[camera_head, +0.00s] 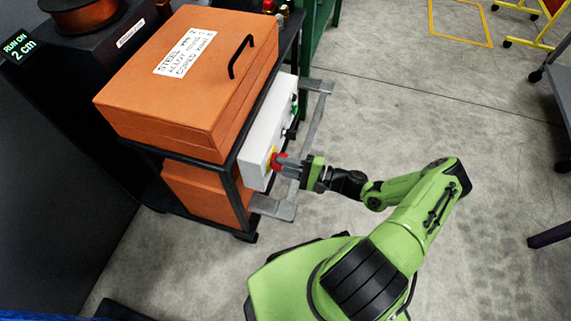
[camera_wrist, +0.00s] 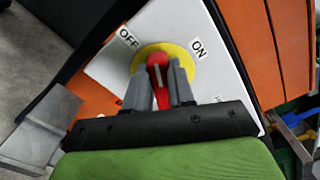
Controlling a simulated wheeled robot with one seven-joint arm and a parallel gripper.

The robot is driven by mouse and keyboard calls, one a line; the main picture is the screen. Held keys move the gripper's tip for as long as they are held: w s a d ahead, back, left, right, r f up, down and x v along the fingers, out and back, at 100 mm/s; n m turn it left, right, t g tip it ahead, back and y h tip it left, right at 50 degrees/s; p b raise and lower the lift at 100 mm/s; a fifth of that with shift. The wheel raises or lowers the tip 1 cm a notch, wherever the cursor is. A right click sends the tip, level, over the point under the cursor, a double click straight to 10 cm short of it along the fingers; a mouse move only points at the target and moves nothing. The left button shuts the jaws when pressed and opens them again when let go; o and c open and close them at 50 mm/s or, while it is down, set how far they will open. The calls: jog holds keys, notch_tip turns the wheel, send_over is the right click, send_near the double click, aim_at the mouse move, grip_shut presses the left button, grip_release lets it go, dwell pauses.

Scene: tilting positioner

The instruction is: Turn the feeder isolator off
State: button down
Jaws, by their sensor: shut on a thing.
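The feeder isolator is a red handle (camera_wrist: 158,62) on a yellow round plate (camera_wrist: 185,60), mounted on a white box (camera_wrist: 165,22) with an OFF label (camera_wrist: 128,38) and an ON label (camera_wrist: 197,50). In the wrist view the handle's upper end lies between the two labels. In the head view the white box (camera_head: 262,135) is on the side of the cart, and the red handle (camera_head: 279,161) shows at its lower front. My gripper (camera_head: 287,165) reaches it from the right. In the wrist view my gripper (camera_wrist: 160,90) is shut on the handle, one finger on each side.
A black-framed cart (camera_head: 232,175) carries a large orange case (camera_head: 190,90) with a black handle. A grey metal bracket (camera_head: 275,207) sticks out below the white box. A black machine with a copper spool (camera_head: 90,15) stands behind.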

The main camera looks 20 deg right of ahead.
jog(key=n, duration=0.4)
jog(key=n+b, duration=0.1)
jog(key=shift+a+f+n, duration=0.15)
jog(key=shift+f+n, duration=0.25)
dwell(0.3)
jog(key=c, duration=1)
grip_release()
jog(key=shift+o, duration=0.2)
jog(key=p+v, duration=0.1)
jog(key=v, duration=1.5)
jog(key=shift+a, duration=0.1)
